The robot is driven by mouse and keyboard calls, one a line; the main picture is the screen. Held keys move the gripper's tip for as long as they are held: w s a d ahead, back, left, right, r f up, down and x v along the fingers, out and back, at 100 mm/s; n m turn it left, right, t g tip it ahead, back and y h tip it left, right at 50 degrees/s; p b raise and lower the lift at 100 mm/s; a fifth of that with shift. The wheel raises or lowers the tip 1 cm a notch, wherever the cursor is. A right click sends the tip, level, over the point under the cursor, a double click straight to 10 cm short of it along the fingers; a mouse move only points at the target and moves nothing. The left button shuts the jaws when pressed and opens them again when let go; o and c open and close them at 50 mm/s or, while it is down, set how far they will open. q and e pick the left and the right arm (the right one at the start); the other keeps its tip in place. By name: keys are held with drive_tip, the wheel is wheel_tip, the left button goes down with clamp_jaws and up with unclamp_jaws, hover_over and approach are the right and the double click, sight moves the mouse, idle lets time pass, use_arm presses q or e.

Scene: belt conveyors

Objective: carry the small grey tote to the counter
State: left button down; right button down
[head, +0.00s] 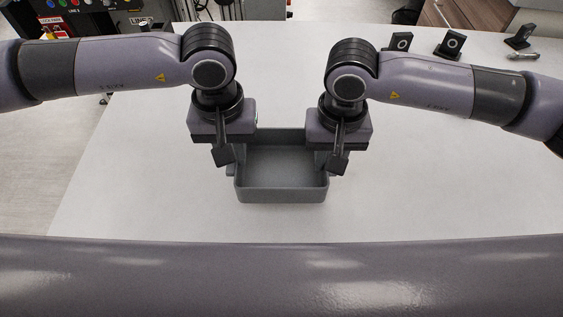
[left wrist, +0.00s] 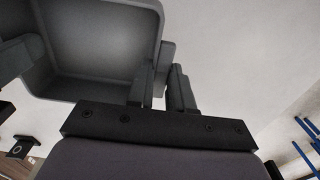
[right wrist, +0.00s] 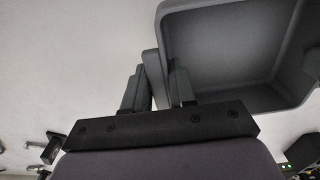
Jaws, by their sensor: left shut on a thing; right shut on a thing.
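The small grey tote (head: 282,194) is an empty open box in the middle of the head view, over a white counter top (head: 420,190). It looks level; whether it touches the counter I cannot tell. My left gripper (head: 226,160) is shut on its left side and my right gripper (head: 337,163) on its right side. In the left wrist view the tote (left wrist: 95,40) shows beside the fingers (left wrist: 162,90). In the right wrist view the tote (right wrist: 225,50) shows beside the fingers (right wrist: 160,90). The fingers partly hide the tote's side grips.
Several small black blocks, one of them a stand with a ring mark (head: 451,44), are at the far right of the counter, with a silver pen-like object (head: 524,56). A control panel (head: 75,18) stands beyond the far left edge. The counter around the tote is clear.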

use_arm(q)
drive_tip(key=shift+w, duration=0.1)
use_arm(e)
drive_tip(key=shift+r, duration=0.1)
